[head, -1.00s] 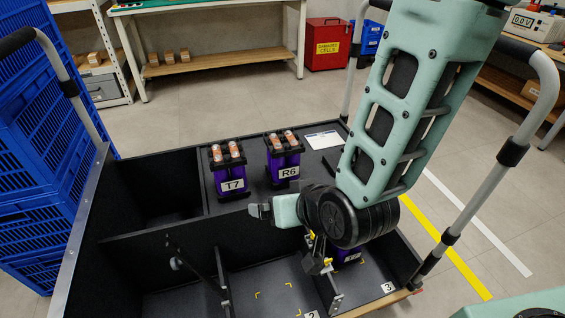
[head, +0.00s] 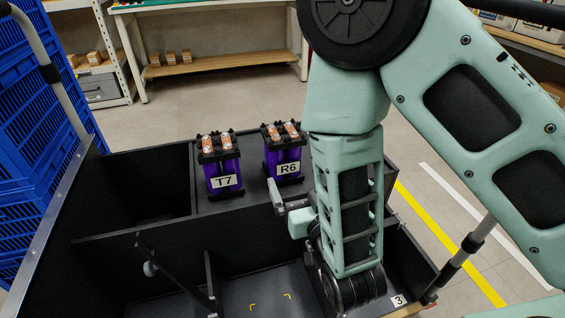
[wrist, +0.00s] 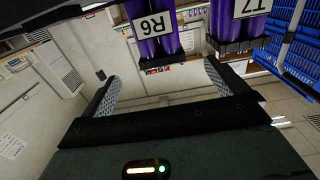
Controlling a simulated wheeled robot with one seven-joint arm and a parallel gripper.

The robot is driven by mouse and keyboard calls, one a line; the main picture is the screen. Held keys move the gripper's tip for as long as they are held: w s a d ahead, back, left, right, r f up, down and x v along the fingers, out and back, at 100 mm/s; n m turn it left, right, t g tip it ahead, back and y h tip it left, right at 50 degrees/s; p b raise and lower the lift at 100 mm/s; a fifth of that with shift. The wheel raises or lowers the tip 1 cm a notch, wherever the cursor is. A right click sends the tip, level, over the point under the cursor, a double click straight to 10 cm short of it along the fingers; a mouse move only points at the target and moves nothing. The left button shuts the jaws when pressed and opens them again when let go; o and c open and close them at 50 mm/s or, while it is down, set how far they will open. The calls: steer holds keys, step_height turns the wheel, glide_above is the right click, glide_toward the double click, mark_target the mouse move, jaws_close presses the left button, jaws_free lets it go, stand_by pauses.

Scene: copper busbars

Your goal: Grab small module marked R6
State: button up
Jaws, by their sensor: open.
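The module marked R6 (head: 285,155) is purple with a black frame and two copper-coloured tops. It stands upright on the black raised deck of the cart, just right of the similar T7 module (head: 221,165). My gripper (head: 283,203) is in front of and below R6 in the head view, partly hidden by my arm. In the wrist view, which is upside down, my gripper (wrist: 158,85) is open and empty. There R6 (wrist: 152,32) lies beyond the fingers, roughly between them and apart from them, with its label showing. T7 (wrist: 240,25) is to its right.
The cart's lower bay has black dividers and yellow corner marks (head: 270,300). An empty black compartment (head: 145,185) is left of the modules. Blue crates (head: 45,140) stand at the left. T7 stands close beside R6.

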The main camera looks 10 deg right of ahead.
mark_target(287, 153)
steer(key=w+b, duration=0.3)
steer(key=w+a+b, duration=0.1)
steer(key=w+b, duration=0.1)
steer(key=w, duration=0.1)
steer(key=w+b, duration=0.3)
steer(key=shift+a+b, duration=0.35)
steer(key=shift+a, duration=0.05)
steer(key=w, duration=0.1)
steer(key=w+b, duration=0.1)
steer(key=w, duration=0.1)
steer(key=w+b, duration=0.1)
steer(key=w, duration=0.1)
steer(key=shift+a+r, duration=0.1)
steer(key=shift+a, duration=0.3)
steer(key=c, duration=2)
steer(key=shift+w+r, duration=0.1)
steer(key=shift+r, duration=0.15)
steer(key=shift+c, duration=0.6)
